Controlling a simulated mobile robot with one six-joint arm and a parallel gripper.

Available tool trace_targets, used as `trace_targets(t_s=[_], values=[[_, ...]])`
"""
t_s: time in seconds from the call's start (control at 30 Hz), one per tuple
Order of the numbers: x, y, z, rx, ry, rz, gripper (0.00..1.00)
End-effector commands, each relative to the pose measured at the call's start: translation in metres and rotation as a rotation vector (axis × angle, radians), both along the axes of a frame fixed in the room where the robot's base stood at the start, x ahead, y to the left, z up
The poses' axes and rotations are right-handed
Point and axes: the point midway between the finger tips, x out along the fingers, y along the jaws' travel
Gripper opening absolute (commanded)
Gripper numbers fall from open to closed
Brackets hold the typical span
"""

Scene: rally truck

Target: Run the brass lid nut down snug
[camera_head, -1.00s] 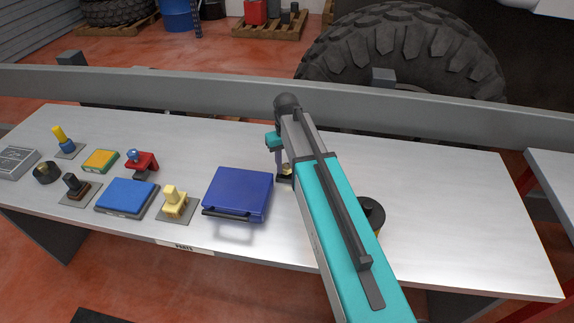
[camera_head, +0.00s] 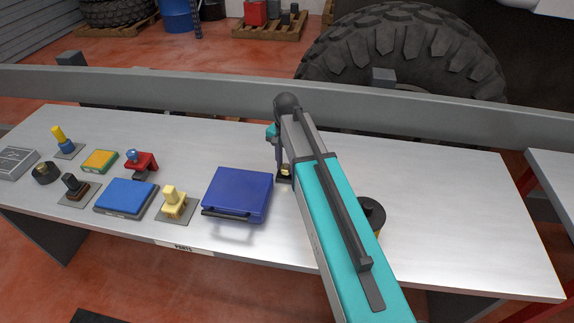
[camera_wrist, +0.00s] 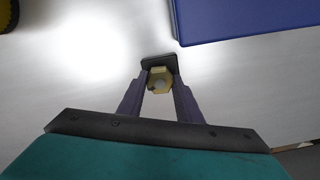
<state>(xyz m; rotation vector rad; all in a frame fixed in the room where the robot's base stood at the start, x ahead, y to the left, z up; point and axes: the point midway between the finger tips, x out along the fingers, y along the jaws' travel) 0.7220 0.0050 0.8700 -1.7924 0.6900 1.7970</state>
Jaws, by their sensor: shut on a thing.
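The brass nut (camera_wrist: 160,79) is a hex piece between the two fingers of my gripper (camera_wrist: 159,87) in the wrist view. My gripper is shut on it. A small dark base (camera_wrist: 158,60) shows right behind the nut; I cannot tell how tightly the nut sits against it. In the head view the brass nut (camera_head: 286,169) is a small gold spot low at the fingers, just above the bench and right of the blue case (camera_head: 237,194). My arm and wrist hide most of my gripper there.
The blue case also shows in the wrist view (camera_wrist: 240,18). A black-topped round item (camera_head: 371,211) stands partly behind my arm. Several parts, including a blue box (camera_head: 126,196) and a red clamp-like piece (camera_head: 144,164), lie left on the bench (camera_head: 450,210). The bench's right side is clear.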

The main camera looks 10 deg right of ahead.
Motion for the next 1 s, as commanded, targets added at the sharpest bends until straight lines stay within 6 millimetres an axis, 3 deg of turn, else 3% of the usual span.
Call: trace_targets(t_s=[0.5, 1.0], values=[[-0.0011, 0.0002, 0.0028, -0.002, 0.002, -0.384, 0.09], [-0.0008, 0.0005, 0.0029, -0.001, 0.001, -0.457, 0.09]])
